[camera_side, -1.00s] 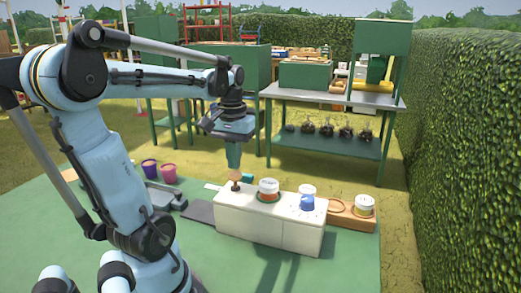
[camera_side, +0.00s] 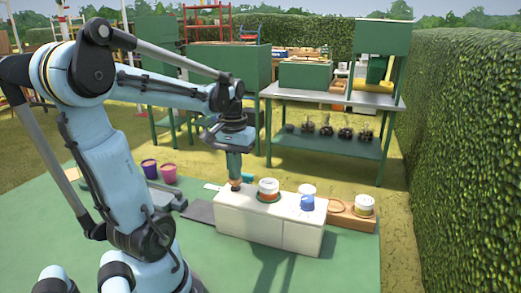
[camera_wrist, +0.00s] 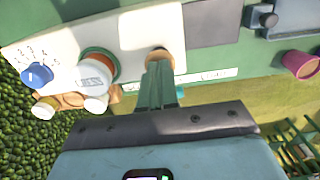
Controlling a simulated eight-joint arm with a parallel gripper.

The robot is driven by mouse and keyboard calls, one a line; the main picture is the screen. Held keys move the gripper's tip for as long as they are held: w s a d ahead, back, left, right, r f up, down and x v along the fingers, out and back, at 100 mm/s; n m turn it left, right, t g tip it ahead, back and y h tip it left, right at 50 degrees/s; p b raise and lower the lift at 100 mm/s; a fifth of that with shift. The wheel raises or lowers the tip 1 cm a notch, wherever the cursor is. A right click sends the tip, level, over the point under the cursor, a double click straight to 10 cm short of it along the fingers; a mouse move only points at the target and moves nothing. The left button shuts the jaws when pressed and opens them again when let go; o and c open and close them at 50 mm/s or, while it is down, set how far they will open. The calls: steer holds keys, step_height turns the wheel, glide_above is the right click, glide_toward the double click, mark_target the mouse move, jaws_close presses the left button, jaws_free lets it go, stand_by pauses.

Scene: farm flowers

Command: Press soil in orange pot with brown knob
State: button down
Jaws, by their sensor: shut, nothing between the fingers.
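The brown knob (camera_side: 235,184) is at the left end of the white box top, directly under my gripper (camera_side: 234,172). It also shows in the wrist view (camera_wrist: 159,53). My gripper (camera_wrist: 160,80) is shut, with its fingertips at the knob; they look to be on it, not around it. The orange pot (camera_side: 268,196) sits to the right of the knob, in a green ring, with a white cylinder (camera_side: 268,185) above it. In the wrist view the white cylinder (camera_wrist: 94,74) covers most of the orange pot (camera_wrist: 104,60). The soil is hidden.
A blue dial (camera_side: 307,203) is on the right of the white box (camera_side: 262,226). A wooden tray (camera_side: 352,220) with a white jar (camera_side: 364,205) stands right of the box. Purple (camera_side: 149,167) and pink (camera_side: 168,173) pots stand at the left. Free green floor lies in front.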

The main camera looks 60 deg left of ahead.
steer(key=shift+f, duration=0.3)
steer(key=shift+r, duration=1.75)
steer(key=shift+r, duration=3)
steer(key=w+d+f+m+t, duration=0.3)
steer(key=d+f+m, duration=0.1)
steer(key=d, duration=0.5)
steer(key=w+d+f+m+t, duration=0.3)
steer(key=d+f+m+t, duration=0.1)
steer(key=d, duration=0.6)
steer(key=shift+w+d+f+m, duration=0.3)
steer(key=shift+w+f+m, duration=0.05)
steer(key=shift+f+m, duration=0.2)
